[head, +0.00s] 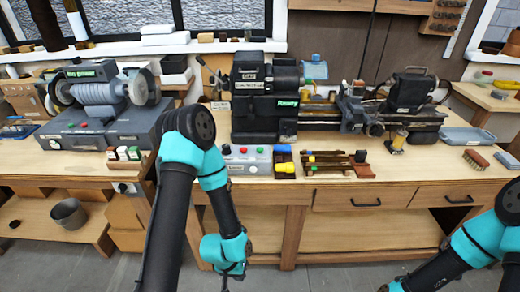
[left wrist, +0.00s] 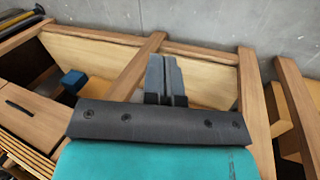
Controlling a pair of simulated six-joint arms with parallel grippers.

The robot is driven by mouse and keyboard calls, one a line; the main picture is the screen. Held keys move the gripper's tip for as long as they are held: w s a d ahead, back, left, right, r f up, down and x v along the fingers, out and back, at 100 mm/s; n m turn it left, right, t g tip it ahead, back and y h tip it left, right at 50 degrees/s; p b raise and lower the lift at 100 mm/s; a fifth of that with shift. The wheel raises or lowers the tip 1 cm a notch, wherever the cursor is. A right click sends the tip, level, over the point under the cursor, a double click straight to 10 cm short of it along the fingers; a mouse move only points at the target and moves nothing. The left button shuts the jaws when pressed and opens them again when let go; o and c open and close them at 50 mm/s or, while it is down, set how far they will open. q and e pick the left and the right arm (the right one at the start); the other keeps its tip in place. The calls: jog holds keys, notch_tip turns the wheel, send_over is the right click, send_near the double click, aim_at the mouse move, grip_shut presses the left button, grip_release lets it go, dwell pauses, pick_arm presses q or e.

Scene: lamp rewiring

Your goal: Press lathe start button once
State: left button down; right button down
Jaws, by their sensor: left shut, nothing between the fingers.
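The lathe (head: 265,110) stands on the bench in the middle of the head view, with a small green-lit display on its front. Button labels are too small to read. My left gripper (head: 224,280) hangs below the bench's front edge, well away from the box. Its fingers show shut and empty in the left wrist view (left wrist: 165,78). My right arm enters at lower right; its gripper is out of view.
A second machine (head: 100,110) stands on the left bench. Coloured-handled tools (head: 325,162) lie right of the box. A brush (head: 476,158) and a blue tray (head: 467,136) are farther right. The bench's drawers and open shelf face my left gripper.

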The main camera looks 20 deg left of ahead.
dwell(0.8)
